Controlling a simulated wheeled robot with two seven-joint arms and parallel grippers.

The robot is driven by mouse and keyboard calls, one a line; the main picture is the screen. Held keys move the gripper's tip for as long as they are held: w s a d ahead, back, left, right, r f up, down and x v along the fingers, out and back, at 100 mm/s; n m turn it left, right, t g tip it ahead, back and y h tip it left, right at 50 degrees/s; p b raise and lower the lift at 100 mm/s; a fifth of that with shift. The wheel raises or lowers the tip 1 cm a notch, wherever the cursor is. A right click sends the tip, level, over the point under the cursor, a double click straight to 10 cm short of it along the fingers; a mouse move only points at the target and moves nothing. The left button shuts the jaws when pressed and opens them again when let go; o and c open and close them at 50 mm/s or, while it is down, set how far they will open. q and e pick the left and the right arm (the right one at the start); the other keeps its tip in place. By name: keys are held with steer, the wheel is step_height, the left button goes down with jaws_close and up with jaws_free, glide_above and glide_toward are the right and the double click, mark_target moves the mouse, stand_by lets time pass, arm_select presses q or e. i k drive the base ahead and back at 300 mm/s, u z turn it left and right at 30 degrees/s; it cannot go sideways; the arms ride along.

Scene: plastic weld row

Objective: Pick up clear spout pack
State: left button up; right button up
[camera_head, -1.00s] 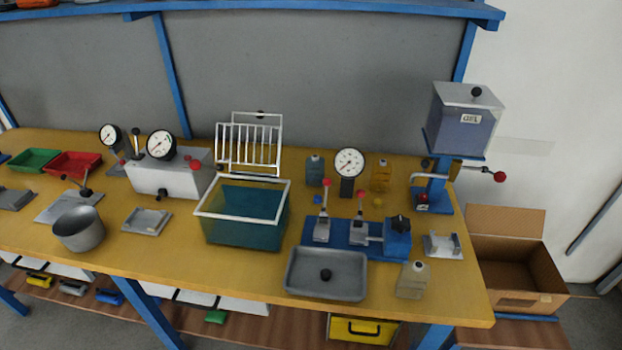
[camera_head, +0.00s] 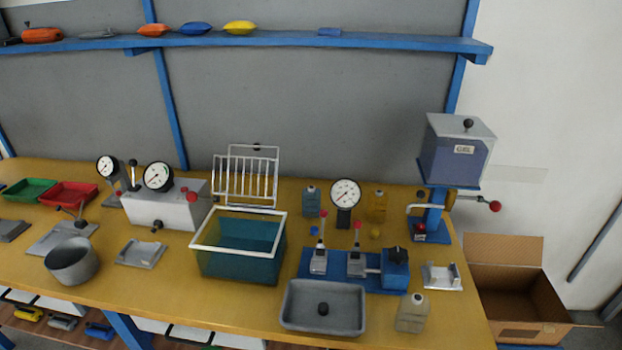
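A pale, see-through spout pack (camera_head: 411,314) with a whitish cap stands upright on the yellow-brown bench (camera_head: 180,290), near its front right edge. It is just right of a grey tray (camera_head: 322,306) and in front of the blue clamp fixture (camera_head: 352,270). A blue-grey pack (camera_head: 311,203) and an amber pack (camera_head: 377,207) stand farther back, either side of a dial gauge (camera_head: 344,194). Neither of my grippers is in view.
A teal tank (camera_head: 238,262) with a white rim stands mid-bench. A grey-blue hopper press (camera_head: 452,165) stands at the back right, its red-knobbed lever sticking out right. A small metal cradle (camera_head: 441,276) lies near the pack. An open cardboard box (camera_head: 515,300) is beyond the bench's right end.

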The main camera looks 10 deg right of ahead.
mark_target(413, 310)
steer(key=z, duration=0.7)
steer(key=k, duration=0.4)
steer(key=z, duration=0.35)
steer(key=i, duration=0.45)
